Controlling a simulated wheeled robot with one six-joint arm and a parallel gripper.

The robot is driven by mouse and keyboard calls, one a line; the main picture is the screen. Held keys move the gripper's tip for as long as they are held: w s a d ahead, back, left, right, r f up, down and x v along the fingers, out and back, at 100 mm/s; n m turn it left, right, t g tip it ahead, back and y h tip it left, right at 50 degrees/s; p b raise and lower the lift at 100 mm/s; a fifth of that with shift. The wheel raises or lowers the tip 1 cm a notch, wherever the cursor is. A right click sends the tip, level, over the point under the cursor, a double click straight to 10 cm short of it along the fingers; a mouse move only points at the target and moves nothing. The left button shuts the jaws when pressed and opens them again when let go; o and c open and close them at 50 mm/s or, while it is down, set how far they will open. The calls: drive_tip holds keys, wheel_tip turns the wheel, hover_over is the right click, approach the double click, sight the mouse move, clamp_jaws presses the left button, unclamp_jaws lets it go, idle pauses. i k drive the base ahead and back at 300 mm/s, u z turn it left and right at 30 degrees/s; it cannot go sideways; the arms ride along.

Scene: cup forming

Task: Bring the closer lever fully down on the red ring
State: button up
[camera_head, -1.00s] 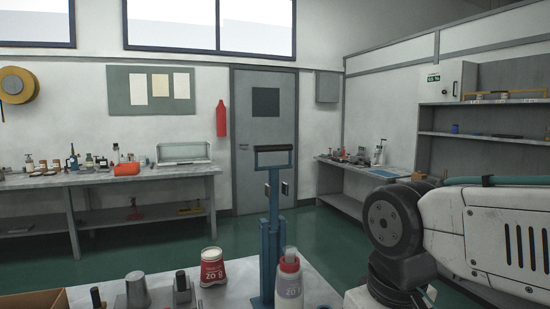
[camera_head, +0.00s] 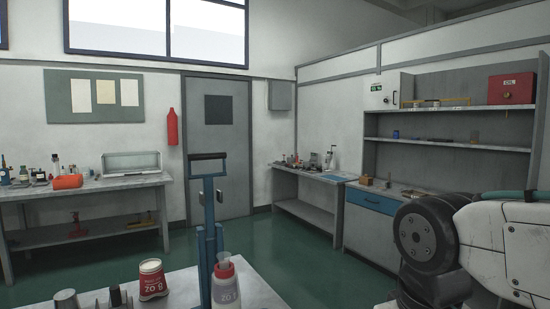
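The blue closer (camera_head: 208,240) stands on the near bench, left of the middle of the view. Its lever has a black grip bar (camera_head: 207,156) at the top, and it is raised high above the bench. A white bottle with a red ring (camera_head: 224,270) at its neck stands at the closer's front right. I cannot tell whether the bottle is under the closer's head or only in front of it. My arm shows at the lower right, well apart from the closer. My gripper is out of view.
The near bench top (camera_head: 255,292) also holds a red and white cup (camera_head: 152,279) and several grey metal pieces at the left. Green floor lies beyond it. A back bench (camera_head: 90,187), a side bench and a shelf unit line the walls.

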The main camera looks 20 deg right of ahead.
sight(206, 198)
drive_tip(key=z, duration=0.75)
drive_tip(key=k, duration=1.05)
drive_tip(key=z, duration=0.75)
drive_tip(key=i, duration=1.45)
drive_tip(key=u, duration=1.45)
drive_tip(key=i, duration=0.55)
drive_tip(key=u, duration=0.6)
